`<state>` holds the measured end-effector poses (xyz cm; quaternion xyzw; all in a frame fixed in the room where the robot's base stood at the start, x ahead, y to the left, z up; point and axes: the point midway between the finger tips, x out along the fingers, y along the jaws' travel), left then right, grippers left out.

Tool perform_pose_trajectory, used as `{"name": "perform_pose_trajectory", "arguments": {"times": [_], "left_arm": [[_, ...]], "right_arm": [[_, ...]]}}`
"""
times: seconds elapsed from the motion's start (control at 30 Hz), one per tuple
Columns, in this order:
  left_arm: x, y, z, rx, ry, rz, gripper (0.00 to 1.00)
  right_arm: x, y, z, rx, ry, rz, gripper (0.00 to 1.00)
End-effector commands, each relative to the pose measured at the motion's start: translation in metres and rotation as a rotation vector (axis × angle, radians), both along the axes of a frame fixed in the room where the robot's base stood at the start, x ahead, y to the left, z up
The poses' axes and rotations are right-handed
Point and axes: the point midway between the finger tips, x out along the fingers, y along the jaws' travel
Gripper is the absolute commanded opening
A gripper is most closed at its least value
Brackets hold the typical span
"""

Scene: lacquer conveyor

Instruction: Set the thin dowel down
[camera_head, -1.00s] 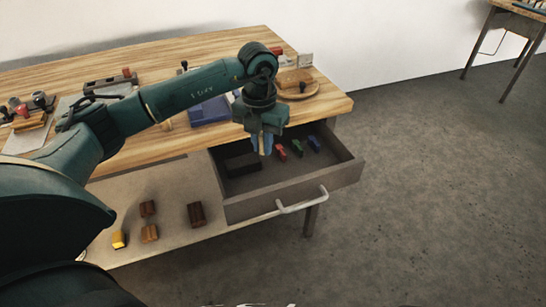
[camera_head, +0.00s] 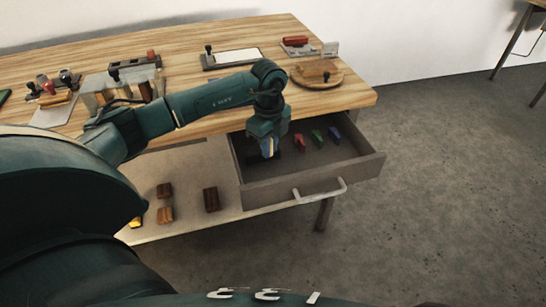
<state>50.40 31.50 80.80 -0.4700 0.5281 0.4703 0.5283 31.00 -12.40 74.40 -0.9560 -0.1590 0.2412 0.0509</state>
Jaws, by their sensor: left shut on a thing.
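My left gripper (camera_head: 269,152) points down inside or just above the open drawer (camera_head: 300,186), at its left part. It is shut on a thin pale sliver between its fingers, which seems to be the thin dowel (camera_head: 271,146). Most of the dowel is hidden by the fingers, and I cannot tell if its lower end touches anything. A dark block in the drawer is mostly hidden behind the gripper. My right gripper is not in view.
Red (camera_head: 299,141), green (camera_head: 317,138) and blue (camera_head: 334,133) pieces lie in the drawer, right of the gripper. A round wooden board (camera_head: 318,75) sits on the worktop (camera_head: 345,97). Brown blocks (camera_head: 211,199) lie on the lower shelf. The drawer's right front floor is clear.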

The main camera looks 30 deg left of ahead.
Motion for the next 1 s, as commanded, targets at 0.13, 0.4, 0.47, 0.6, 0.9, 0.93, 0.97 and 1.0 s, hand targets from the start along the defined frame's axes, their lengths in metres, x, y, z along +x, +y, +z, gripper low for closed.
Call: {"name": "perform_pose_trajectory", "arguments": {"times": [0.13, 0.4, 0.47, 0.6, 0.9, 0.93, 0.97, 1.0], "left_arm": [[-0.001, -0.001, -0.021, -0.001, 0.004, -0.002, 0.00], [0.000, -0.001, -0.051, -0.001, 0.000, -0.003, 0.00], [0.000, -0.001, -0.052, -0.001, 0.000, -0.003, 0.00], [0.000, 0.000, -0.051, 0.000, 0.000, -0.003, 0.00], [0.000, 0.000, -0.055, 0.000, 0.001, -0.003, 0.24], [0.000, 0.000, -0.055, 0.000, 0.001, -0.004, 0.24], [0.000, 0.000, -0.055, 0.000, 0.001, -0.004, 0.24], [0.000, 0.000, -0.055, 0.000, 0.001, -0.004, 0.24]], "right_arm": [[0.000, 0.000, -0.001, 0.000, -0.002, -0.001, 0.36], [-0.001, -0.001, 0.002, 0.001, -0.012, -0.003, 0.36], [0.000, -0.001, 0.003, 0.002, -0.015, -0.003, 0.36], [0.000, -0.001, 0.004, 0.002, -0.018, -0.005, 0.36], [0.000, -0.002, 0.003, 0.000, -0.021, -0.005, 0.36], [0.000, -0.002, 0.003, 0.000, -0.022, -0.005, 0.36], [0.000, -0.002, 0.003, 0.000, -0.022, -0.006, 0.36], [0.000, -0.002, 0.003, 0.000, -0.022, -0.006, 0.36]]}}
